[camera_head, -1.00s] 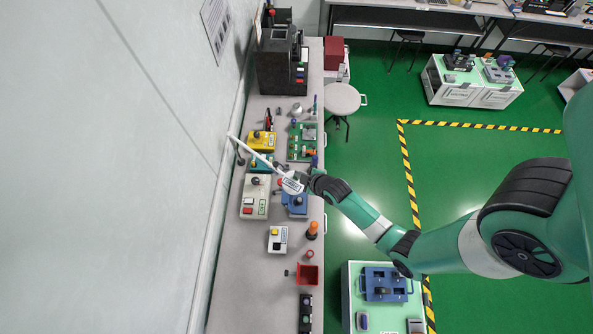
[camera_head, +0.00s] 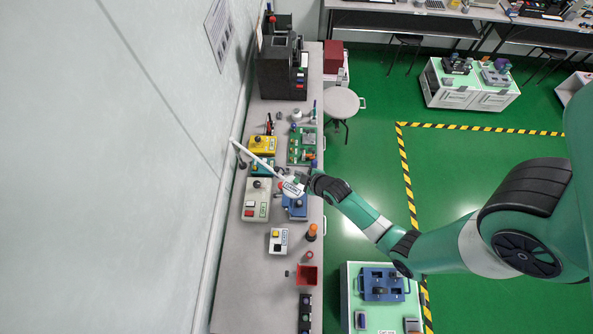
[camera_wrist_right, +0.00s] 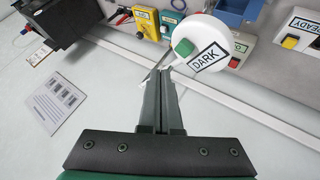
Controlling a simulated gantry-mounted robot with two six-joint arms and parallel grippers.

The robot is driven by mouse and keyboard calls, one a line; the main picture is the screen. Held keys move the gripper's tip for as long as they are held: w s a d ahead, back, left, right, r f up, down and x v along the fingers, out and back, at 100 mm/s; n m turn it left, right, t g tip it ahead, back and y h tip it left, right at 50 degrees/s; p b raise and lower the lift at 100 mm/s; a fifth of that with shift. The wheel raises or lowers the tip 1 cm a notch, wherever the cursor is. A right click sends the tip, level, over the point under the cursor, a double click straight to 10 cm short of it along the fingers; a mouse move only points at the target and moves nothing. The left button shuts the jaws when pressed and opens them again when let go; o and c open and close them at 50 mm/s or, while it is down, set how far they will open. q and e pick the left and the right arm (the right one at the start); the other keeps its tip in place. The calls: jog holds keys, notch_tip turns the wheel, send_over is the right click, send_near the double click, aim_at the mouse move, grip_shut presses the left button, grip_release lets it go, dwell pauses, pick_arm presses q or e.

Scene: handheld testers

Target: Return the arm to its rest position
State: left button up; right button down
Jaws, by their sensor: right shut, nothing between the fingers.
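My right arm comes in from the right over the bench, and its gripper (camera_head: 305,179) is small and dark at the arm's end. In the right wrist view the two grey fingers (camera_wrist_right: 165,74) are closed together with nothing between them. A white round-headed tester labelled DARK (camera_wrist_right: 215,58), with a green button, is close beyond the fingertips. It also shows in the head view (camera_head: 265,165), its long white shaft running up and left towards the wall. I cannot tell whether it touches the fingers or the bench. My left gripper is not in view.
The bench (camera_head: 240,295) runs along the wall. A yellow box (camera_head: 262,145), a blue box (camera_head: 296,208), a red bin (camera_head: 306,275) and a black machine (camera_head: 281,70) stand on it. A round stool (camera_head: 341,101) is beside it. The green floor is mostly clear.

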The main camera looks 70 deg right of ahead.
jog(key=shift+r+p, duration=0.45)
jog(key=shift+r, duration=0.45)
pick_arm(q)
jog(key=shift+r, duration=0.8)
pick_arm(e)
jog(key=shift+r, duration=0.55)
